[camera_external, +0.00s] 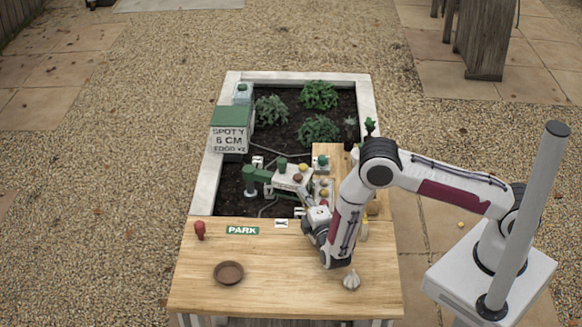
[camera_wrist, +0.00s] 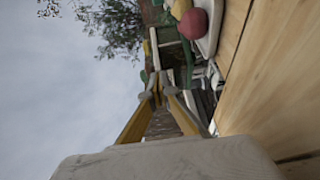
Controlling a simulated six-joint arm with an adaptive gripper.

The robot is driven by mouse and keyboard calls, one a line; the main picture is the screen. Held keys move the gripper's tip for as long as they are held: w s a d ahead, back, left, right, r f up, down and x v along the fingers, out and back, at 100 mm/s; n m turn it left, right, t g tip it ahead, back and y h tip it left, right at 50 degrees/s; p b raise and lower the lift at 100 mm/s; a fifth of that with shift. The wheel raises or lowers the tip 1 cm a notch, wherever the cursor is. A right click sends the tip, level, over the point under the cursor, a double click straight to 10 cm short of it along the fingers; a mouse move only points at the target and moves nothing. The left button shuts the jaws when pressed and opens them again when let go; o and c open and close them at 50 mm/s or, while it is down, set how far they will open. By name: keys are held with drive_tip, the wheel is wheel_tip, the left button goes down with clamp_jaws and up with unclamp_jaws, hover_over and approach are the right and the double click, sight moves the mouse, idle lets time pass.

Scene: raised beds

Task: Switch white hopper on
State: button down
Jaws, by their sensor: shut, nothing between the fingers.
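My gripper (camera_external: 302,214) is low over the far edge of the wooden table, just in front of the tray. In the wrist view, my gripper (camera_wrist: 159,88) has its yellow fingers meeting at the tips, with nothing held. Small parts beyond the tips are blurred.
The wooden table (camera_external: 285,290) holds a brown bowl (camera_external: 228,272), a red object (camera_external: 200,230), a garlic bulb (camera_external: 351,280) and a green PARK sign (camera_external: 243,230). A green-topped labelled box (camera_external: 231,128) stands at the bed's left edge. The table's middle is clear.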

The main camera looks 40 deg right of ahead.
wheel_tip(320, 180, up, 10)
idle(0.9)
idle(0.3)
drive_tip(key=s+d+r+m+g+h, duration=0.1)
drive_tip(key=d+r+m+g+h, duration=0.1)
drive_tip(key=d+r+m+g, duration=0.25)
drive_tip(key=s+a+f+m+g+y, duration=0.4)
drive_tip(key=s+a+f+g+y, duration=0.1)
drive_tip(key=a, duration=0.5)
drive_tip(key=shift+s+f+y, duration=0.5)
drive_tip(key=shift+f+y, duration=0.3)
drive_tip(key=shift+f, duration=0.1)
drive_tip(key=shift+w+f, duration=0.1)
drive_tip(key=shift+f, duration=0.05)
